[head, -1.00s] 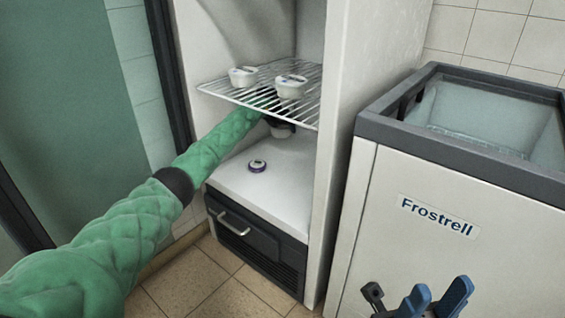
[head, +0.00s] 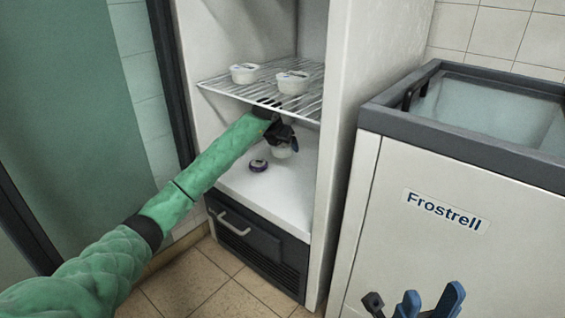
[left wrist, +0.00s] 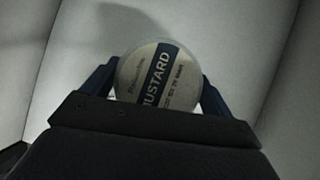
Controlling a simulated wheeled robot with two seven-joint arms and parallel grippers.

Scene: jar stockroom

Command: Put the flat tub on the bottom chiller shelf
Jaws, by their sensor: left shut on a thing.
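My left gripper (head: 284,140) is inside the chiller, below the wire shelf, shut on a white tub (head: 281,151). In the left wrist view the tub's round lid (left wrist: 160,78) reads "MUSTARD" on a dark band and sits between the blue fingers (left wrist: 158,88). The held tub is just over or on the white bottom shelf (head: 240,185); I cannot tell whether it touches. The gripper partly hides it in the head view. My right gripper (head: 432,303) is at the bottom right, fingers apart, empty, outside the chiller.
Two white tubs (head: 244,73) (head: 292,82) stand on the wire shelf (head: 222,86) above. A Frostrell chest freezer (head: 415,245) stands at right. The shelf's front is clear.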

